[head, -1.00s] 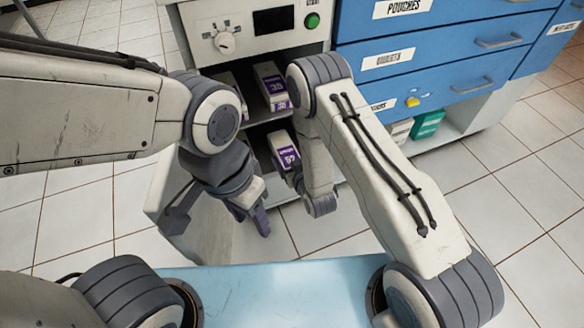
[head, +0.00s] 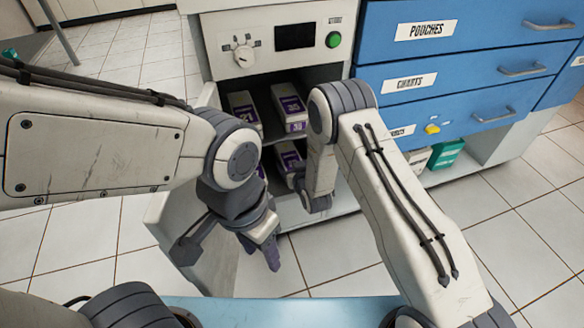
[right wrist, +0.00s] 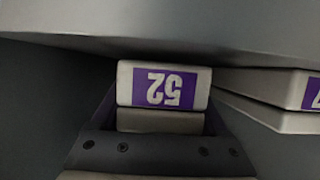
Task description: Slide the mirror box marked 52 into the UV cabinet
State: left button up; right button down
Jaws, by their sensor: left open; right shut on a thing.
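The mirror box marked 52 (right wrist: 164,86) is held between the fingers of my right gripper (right wrist: 162,112) in the right wrist view, its purple label upside down there. In the head view the UV cabinet (head: 268,62) stands open. A purple-labelled box (head: 289,158) shows at its lower level beside my right wrist; its number is not readable there. My right gripper's fingers are hidden in the head view. My left gripper (head: 264,252) is open and empty, pointing down in front of the cabinet.
Purple-labelled boxes (head: 289,104) and (head: 243,108) stand on the upper shelf. A neighbouring box (right wrist: 290,95) lies close right of the held one in the right wrist view. A pale surface (right wrist: 165,35) spans above it. Blue drawers (head: 450,75) are to the right.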

dwell(0.3)
grip_release()
jog(key=shift+f, duration=0.1)
